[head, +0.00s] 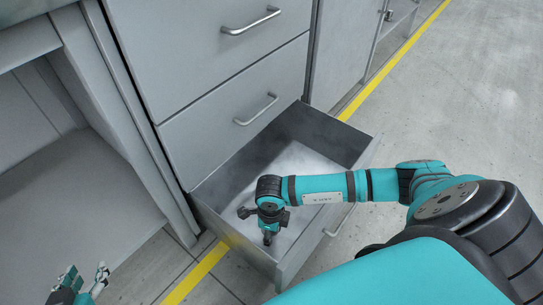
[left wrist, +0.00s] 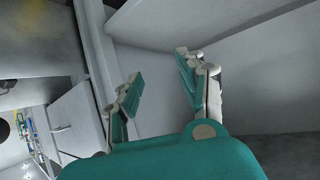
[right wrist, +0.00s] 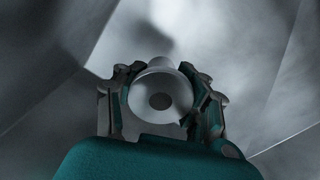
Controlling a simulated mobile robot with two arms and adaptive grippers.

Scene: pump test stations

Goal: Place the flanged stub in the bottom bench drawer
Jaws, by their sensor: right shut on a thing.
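The bottom bench drawer (head: 365,155) is pulled out, low down in the head view. My right gripper (head: 268,238) points down over the near left part of the drawer, inside its outline. In the right wrist view, my right gripper (right wrist: 162,100) is shut on the flanged stub (right wrist: 160,82), a grey round part with a dark centre hole. The drawer's walls and pale floor lie beyond it. In the head view the stub is hidden by the gripper. My left gripper (head: 85,283) is at the lower left, open and empty; it also shows in the left wrist view (left wrist: 160,80).
Two closed drawers with bar handles (head: 251,20) (head: 256,109) are above the open one. An open bench bay (head: 70,190) is at the left. A yellow floor line (head: 208,265) runs under the drawer. Clear floor (head: 460,110) lies to the right.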

